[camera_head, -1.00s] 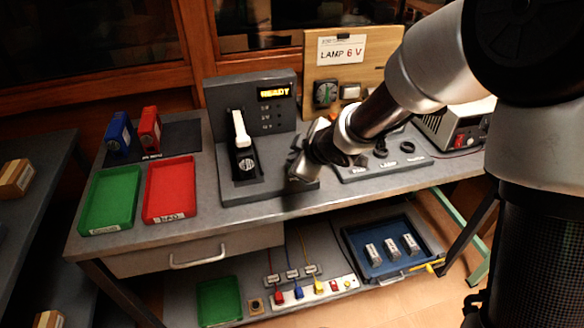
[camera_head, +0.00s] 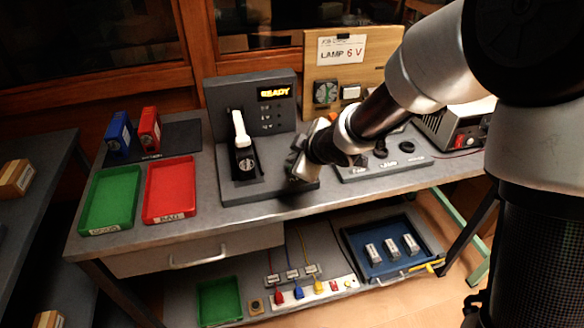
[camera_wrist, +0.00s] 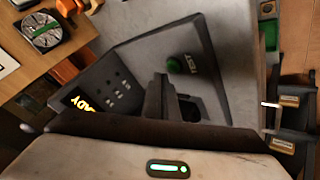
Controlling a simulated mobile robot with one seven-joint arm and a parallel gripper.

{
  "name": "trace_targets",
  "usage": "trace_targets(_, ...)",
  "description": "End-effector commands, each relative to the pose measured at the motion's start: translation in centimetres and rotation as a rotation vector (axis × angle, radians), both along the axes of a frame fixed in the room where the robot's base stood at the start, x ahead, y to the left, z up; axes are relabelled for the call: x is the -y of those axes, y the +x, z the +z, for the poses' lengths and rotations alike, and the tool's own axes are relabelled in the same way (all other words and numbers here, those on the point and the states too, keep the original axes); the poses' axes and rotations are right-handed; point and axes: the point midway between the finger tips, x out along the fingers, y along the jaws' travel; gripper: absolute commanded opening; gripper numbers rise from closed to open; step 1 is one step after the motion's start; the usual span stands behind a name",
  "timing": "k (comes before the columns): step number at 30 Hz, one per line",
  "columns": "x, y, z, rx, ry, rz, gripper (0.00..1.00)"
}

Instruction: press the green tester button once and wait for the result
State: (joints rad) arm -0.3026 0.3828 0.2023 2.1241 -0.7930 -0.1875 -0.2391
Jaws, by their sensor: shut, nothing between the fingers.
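The tester (camera_head: 250,97) is a dark grey unit with an upright panel and a flat base on the bench. Its display (camera_head: 274,92) reads READY in yellow. A raised white lever (camera_head: 240,128) stands above a dark slot at its left. My gripper (camera_head: 293,180) is shut and empty over the right part of the tester base. In the wrist view its dark fingers (camera_wrist: 160,90) appear just beside the button, apart from it in the picture; the height gap is unclear.
A green tray (camera_head: 108,213) and a red tray (camera_head: 170,214) lie left of the tester. A blue block (camera_head: 119,132) and a red block (camera_head: 149,130) stand behind them. A lamp panel (camera_head: 385,165) and a power supply (camera_head: 450,125) are to the right.

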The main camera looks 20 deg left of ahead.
Motion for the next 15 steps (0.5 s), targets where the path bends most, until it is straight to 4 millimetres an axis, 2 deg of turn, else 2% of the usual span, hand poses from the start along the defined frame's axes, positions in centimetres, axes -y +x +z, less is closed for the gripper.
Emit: trace_targets(15, -0.02, -0.01, -0.94, 0.0, 0.0, 0.0, 0.0)
